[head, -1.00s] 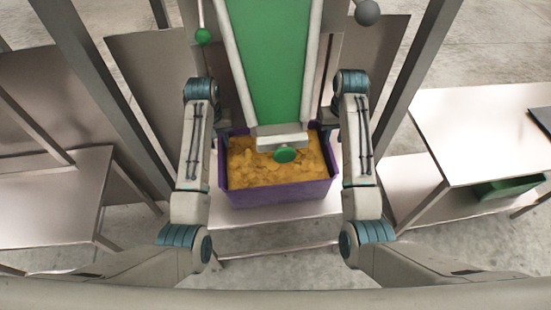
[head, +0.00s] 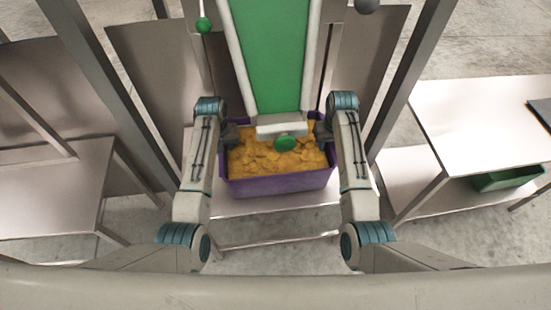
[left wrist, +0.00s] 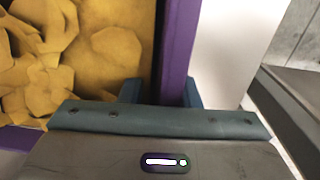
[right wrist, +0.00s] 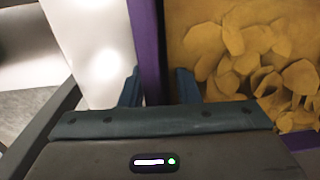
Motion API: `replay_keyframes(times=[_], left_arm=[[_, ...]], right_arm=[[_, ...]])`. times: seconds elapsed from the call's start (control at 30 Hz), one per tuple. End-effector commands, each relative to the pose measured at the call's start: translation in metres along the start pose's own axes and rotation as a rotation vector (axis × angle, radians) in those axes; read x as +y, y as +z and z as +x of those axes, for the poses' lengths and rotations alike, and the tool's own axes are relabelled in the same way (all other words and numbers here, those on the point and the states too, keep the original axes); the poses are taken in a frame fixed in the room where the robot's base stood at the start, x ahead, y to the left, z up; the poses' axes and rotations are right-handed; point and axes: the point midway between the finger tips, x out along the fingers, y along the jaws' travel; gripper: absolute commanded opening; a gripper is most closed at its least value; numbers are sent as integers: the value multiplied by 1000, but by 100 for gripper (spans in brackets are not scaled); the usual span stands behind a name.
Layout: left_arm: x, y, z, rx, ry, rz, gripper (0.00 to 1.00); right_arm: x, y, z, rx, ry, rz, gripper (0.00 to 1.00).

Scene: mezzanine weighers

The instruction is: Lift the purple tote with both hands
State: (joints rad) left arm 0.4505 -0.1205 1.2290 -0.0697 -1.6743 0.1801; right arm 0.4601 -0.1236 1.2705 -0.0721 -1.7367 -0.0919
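The purple tote (head: 278,186) is full of yellow-brown chips (head: 275,158) and stands on a low metal table, under the end of a green conveyor. My left gripper (head: 232,133) is at the tote's left side. In the left wrist view its fingers (left wrist: 161,92) stand open on either side of the purple wall (left wrist: 178,45), with a gap on the chip side. My right gripper (head: 322,131) is at the right side. In the right wrist view its fingers (right wrist: 158,88) stand open astride the wall (right wrist: 147,40), with a gap on the chip side.
The green conveyor (head: 270,55) ends in a pale block with a green knob (head: 285,143) over the tote. Grey posts (head: 105,90) rise on both sides. A metal table (head: 480,125) stands right, with a green bin (head: 508,180) below. Another table (head: 55,190) stands left.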

Motion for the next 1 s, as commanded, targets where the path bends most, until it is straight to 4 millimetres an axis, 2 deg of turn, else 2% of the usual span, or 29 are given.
replay_keyframes(times=[0.13,0.43,0.57,0.6,1.0], left_arm=[[0,0,8,0,0,0,29],[0,0,10,0,0,0,29],[0,0,10,0,1,0,4],[1,0,10,0,3,0,0],[6,1,9,-1,11,2,0]], right_arm=[[0,0,8,0,0,0,29],[0,0,10,0,0,0,29],[-1,0,10,0,-2,-1,4],[-1,0,10,0,-3,-1,0],[-6,0,9,0,-12,-4,0]])
